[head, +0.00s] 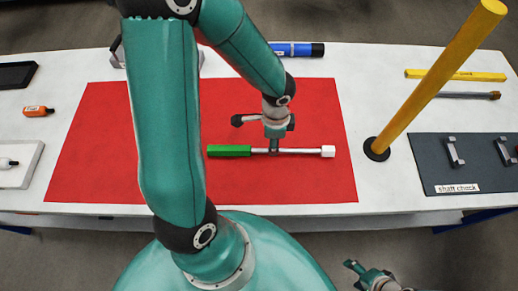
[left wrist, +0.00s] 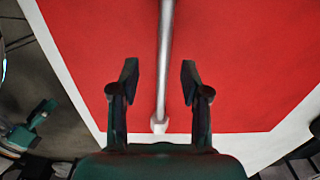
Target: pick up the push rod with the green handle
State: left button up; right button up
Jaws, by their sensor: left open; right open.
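The push rod (head: 302,151) lies flat across the red mat (head: 300,180), with its green handle (head: 229,151) at the left and a white tip (head: 328,151) at the right. My left gripper (head: 275,142) is over the middle of the rod. In the left wrist view the silver rod (left wrist: 165,60) runs between the two open fingers of my left gripper (left wrist: 160,85), apart from both, and the handle is out of frame. My right gripper (head: 354,268) is open and empty, in front of the table at the lower right.
A yellow post (head: 435,85) on a black base stands right of the mat. A dark tray marked "shaft check" (head: 465,175) lies at the right edge. A blue cylinder (head: 297,49) lies behind the mat. An orange bottle (head: 38,111) lies at the left.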

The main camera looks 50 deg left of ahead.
pick_arm(q)
jog(key=shift+w+a+f+b, duration=0.1)
jog(key=shift+a+f+b, duration=0.1)
jog(key=shift+f, duration=1.15)
jog(key=shift+w+a+f+b, duration=0.1)
jog(key=shift+f+b, duration=0.1)
jog(key=shift+f, duration=1.1)
grip_shut()
